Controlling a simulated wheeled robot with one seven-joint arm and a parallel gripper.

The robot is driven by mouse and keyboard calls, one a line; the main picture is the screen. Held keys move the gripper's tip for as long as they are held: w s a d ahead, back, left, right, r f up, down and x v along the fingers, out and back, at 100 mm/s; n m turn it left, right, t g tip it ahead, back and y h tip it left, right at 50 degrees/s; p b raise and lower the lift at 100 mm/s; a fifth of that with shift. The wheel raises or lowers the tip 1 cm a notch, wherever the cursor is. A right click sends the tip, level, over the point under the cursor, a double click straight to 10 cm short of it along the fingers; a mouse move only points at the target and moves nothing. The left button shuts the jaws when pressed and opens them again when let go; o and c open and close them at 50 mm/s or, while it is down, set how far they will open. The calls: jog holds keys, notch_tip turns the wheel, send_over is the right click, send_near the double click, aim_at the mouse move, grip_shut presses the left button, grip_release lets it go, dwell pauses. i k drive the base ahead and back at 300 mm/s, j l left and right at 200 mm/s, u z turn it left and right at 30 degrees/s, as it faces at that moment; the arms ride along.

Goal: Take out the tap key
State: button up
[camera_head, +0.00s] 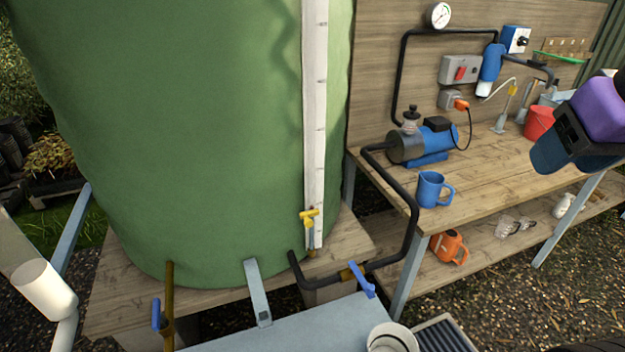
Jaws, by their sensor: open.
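My gripper (560,145), dark with a purple housing behind it, is at the right edge, above the right end of the wooden bench. It is partly cut off by the frame, and I see nothing held in it. I cannot pick out a tap key for certain. A yellow T-shaped handle (309,215) sits at the foot of the white gauge strip on the green tank (180,130). A blue lever (362,281) is on the black pipe's brass valve, and another blue lever (156,314) is on the brass outlet at lower left. My gripper is far from all three.
A black pipe (398,190) bends down past the bench's left end.

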aim_at(159, 322)
jog(key=u, duration=1.6)
jog(key=i+j+z, duration=0.2)
jog(key=j, duration=0.2)
jog(key=j+z, duration=0.2)
jog(key=j, duration=0.15)
